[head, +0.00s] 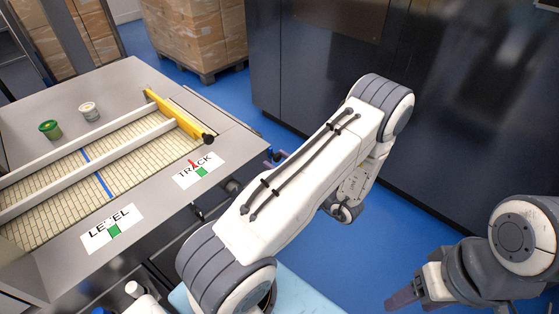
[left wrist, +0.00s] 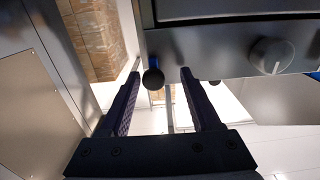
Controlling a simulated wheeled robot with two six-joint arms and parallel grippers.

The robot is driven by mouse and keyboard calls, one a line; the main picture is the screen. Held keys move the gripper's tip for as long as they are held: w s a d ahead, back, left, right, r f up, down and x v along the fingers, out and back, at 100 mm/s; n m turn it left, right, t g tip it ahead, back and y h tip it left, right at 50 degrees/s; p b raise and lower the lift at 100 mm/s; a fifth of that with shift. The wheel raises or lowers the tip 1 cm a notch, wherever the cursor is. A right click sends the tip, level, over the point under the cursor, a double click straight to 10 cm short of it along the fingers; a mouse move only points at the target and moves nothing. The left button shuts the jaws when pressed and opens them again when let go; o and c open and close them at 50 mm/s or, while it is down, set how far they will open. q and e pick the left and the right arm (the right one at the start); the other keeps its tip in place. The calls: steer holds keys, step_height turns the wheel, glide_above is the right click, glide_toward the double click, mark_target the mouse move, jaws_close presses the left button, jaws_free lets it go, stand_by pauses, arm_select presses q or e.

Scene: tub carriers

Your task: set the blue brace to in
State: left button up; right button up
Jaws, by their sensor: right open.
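A black ball knob (left wrist: 152,78) with a blue part (left wrist: 158,97) beside it, apparently the blue brace, shows below the machine's edge in the left wrist view. In the head view a small blue piece (head: 269,152) sticks out at the machine's right side; I cannot tell which setting it has. My left gripper (left wrist: 160,72) is open, and the knob appears between its fingertips; I cannot tell how deep it sits. In the head view the left gripper is hidden behind my arm. My right gripper (head: 404,300) is open and empty at the bottom right, far from the machine.
A grey dial (left wrist: 271,56) sits near the blue part. Boxes (head: 197,32) stand behind.

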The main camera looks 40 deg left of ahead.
arm_select(q)
steer(key=shift+w+d, duration=0.1)
steer(key=shift+d, duration=0.1)
steer(key=shift+d, duration=0.3)
steer(key=d+b, duration=0.2)
steer(key=d, duration=0.7)
steer(key=shift+s+d, duration=0.35)
steer(key=shift+s, duration=0.1)
